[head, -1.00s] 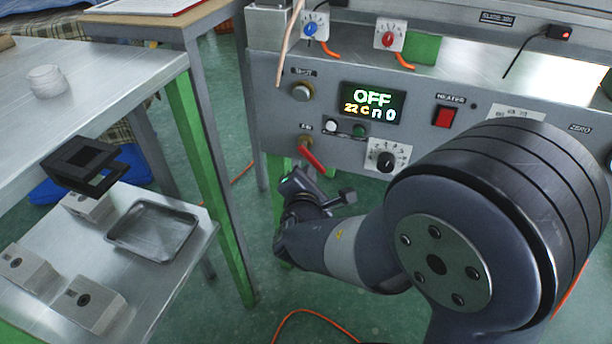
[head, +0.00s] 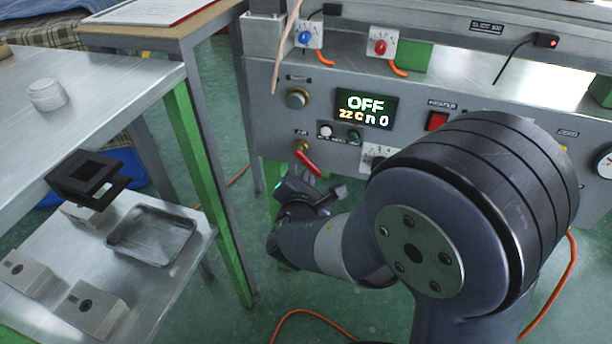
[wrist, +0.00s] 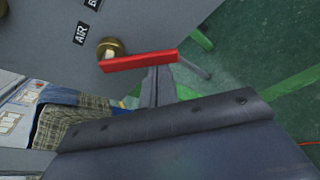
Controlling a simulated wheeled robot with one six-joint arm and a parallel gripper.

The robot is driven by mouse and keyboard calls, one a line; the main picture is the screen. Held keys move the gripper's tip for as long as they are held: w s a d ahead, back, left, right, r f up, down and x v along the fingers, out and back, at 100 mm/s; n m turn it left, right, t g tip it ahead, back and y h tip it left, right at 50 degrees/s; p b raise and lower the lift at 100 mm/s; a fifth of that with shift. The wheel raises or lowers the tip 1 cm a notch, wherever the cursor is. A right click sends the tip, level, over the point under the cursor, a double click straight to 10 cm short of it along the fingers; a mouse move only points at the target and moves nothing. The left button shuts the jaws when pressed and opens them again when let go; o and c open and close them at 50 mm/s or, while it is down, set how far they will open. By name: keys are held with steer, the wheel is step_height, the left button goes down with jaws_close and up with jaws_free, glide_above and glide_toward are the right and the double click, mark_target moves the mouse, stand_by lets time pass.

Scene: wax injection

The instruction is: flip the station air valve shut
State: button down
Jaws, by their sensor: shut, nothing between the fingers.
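The air valve's red lever (head: 307,163) is on the lower left of the grey station panel, slanting down to the right from its brass fitting (head: 301,146). In the wrist view the red lever (wrist: 140,61) lies across the upper middle, beside the brass fitting (wrist: 110,47) and an AIR label (wrist: 81,32). My gripper (head: 290,187) is just below the lever in the head view, shut and empty.
A red heater switch (head: 437,121) is to the right. At left, a metal shelf holds a tray (head: 152,236) and grey blocks (head: 97,309). A green table leg (head: 207,190) stands close left.

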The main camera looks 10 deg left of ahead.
steer(key=shift+d+r+p, duration=0.15)
steer(key=shift+r+p, duration=0.1)
steer(key=shift+p, duration=0.35)
steer(key=shift+d+r, duration=0.1)
steer(key=r+n+h+p, duration=0.1)
steer(key=n+p, duration=0.1)
steer(key=p, duration=0.1)
steer(key=shift+d+r, duration=0.1)
steer(key=shift+d, duration=0.3)
steer(key=n+p, duration=0.1)
steer(key=h+p, duration=0.1)
steer(key=shift+d+r+n+p, duration=0.3)
steer(key=shift+r+n+p, duration=0.05)
steer(key=shift+n, duration=0.35)
steer(key=shift+f, duration=0.15)
steer(key=shift+a+f, duration=0.25)
steer(key=shift+a, duration=0.4)
